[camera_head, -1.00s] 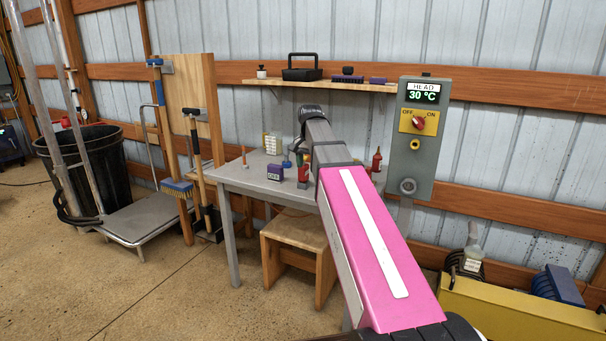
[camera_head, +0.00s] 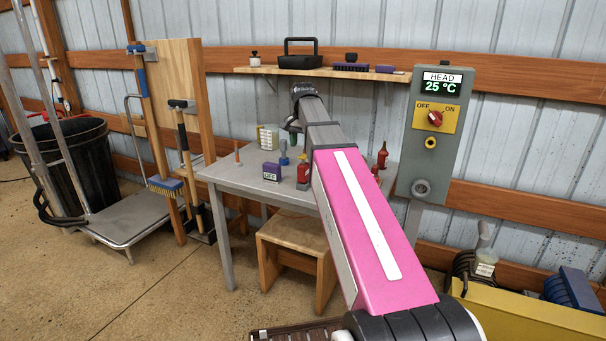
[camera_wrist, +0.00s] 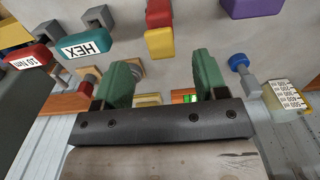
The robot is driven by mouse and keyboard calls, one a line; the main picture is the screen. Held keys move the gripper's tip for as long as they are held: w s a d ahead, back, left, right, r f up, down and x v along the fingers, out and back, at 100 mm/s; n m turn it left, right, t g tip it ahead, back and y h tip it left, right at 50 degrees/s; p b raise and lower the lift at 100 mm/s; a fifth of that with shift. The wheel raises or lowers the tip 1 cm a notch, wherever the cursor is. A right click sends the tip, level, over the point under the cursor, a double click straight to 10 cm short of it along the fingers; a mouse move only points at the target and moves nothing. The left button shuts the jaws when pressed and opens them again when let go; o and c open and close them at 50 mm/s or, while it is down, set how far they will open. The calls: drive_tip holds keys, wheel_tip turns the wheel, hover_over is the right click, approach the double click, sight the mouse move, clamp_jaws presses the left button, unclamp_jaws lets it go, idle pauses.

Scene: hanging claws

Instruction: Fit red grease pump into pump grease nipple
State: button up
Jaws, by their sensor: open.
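My gripper (camera_wrist: 162,85) shows in the wrist view with its two green fingers apart and nothing between them. In the head view my arm hides most of it. Two red items stand on the grey table: a red bottle-like one with a pointed top (camera_head: 382,155) to the right of my arm, and a red and grey one (camera_head: 303,174) to its left. I cannot tell for sure which is the red grease pump. A grey panel (camera_head: 450,110) on the wall bears a yellow round fitting (camera_head: 431,142) and a grey round fitting (camera_head: 421,187). Which is the nipple is unclear.
The table (camera_head: 235,178) also holds a purple block (camera_head: 272,172), a blue-topped item and a white marked box (camera_wrist: 285,97). A teal HEX block (camera_wrist: 85,42) appears upside down in the wrist view. A wooden stool (camera_head: 295,235) stands in front. A shelf (camera_head: 330,73) hangs above.

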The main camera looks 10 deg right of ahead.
sight(303, 155)
drive_tip(key=shift+w+d+f, duration=0.1)
drive_tip(key=shift+f, duration=3.7)
clamp_jaws()
drive_tip(key=shift+r, duration=0.1)
drive_tip(key=shift+r, duration=0.35)
wheel_tip(303, 155, up, 3)
drive_tip(key=shift+w+r, duration=0.1)
drive_tip(key=s+a+r, duration=0.7)
drive_tip(key=a, duration=0.2)
drive_tip(key=shift+s, duration=0.3)
